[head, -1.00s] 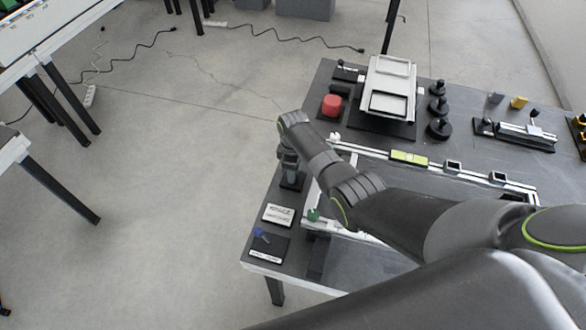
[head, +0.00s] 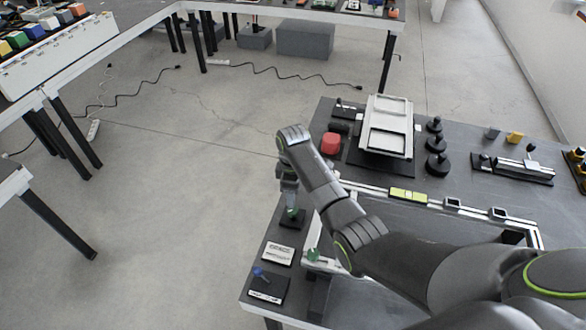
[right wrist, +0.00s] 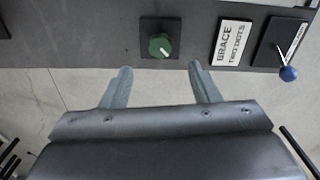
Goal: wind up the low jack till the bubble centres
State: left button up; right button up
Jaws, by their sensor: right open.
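My right gripper (head: 289,184) is at the table's left edge, above a green knob (head: 292,212) on a small black plate (head: 287,224). In the right wrist view my right gripper (right wrist: 160,80) is open and empty. The green knob (right wrist: 160,45) there is just beyond and between the fingertips, apart from both. Another green knob (head: 313,255) sits at the near left corner of a white-railed frame (head: 372,182). A yellow-green level vial (head: 408,195) lies on the frame's far rail; its bubble is too small to read. My left gripper is out of view.
A "BRACE TWO DOTS" sign (right wrist: 232,43) and a plate with a blue-knobbed lever (right wrist: 288,73) are beside the green knob. A red block (head: 331,143), a white tray-like stand (head: 388,125) and black knobbed weights (head: 436,143) stand behind the frame. Open floor is left.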

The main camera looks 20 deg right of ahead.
notch_tip(320, 180, up, 9)
jog(key=b, duration=0.1)
dwell(0.7)
